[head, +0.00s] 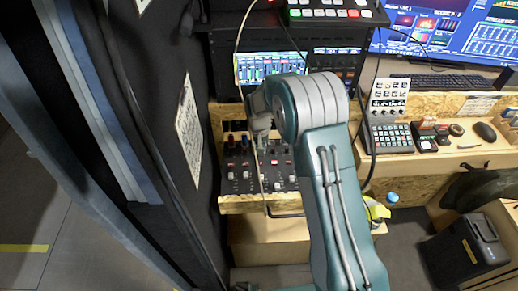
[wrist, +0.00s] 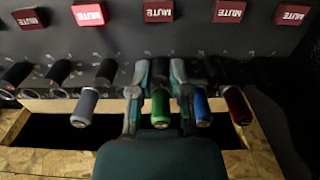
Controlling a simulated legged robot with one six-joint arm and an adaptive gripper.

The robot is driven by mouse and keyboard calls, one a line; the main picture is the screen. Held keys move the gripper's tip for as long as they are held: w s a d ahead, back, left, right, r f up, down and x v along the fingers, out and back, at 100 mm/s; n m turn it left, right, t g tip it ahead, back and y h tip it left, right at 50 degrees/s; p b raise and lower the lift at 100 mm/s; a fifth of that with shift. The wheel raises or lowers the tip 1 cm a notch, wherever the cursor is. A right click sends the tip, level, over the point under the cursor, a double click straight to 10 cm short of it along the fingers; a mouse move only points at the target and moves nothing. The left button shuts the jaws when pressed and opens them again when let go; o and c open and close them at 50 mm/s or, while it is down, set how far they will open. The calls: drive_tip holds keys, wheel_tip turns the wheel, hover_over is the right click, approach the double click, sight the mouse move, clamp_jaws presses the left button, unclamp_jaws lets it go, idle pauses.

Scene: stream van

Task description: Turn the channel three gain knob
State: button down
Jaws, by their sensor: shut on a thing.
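In the wrist view a row of round knobs sticks out from a dark mixer panel. A green-capped knob (wrist: 161,108) is in the middle, with a blue knob (wrist: 202,110) and a dark red knob (wrist: 238,106) to its right. A grey knob (wrist: 84,108) is to its left. My gripper (wrist: 160,72) has one finger on each side of the green knob and is shut on it. No channel numbers are readable. In the head view the mixer (head: 258,172) sits on a wooden shelf, partly hidden by my arm.
Red mute buttons (wrist: 158,11) line the panel close to the knobs. A dark wall (head: 170,110) stands close on the left. A screen (head: 270,67) is behind the mixer. A thin cable hangs across it. A button pad (head: 392,138) is to the right.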

idle(0.3)
drive_tip(key=c, duration=0.6)
unclamp_jaws()
drive_tip(key=shift+a, duration=0.1)
wheel_tip(320, 180, up, 12)
drive_tip(key=shift+f, duration=0.1)
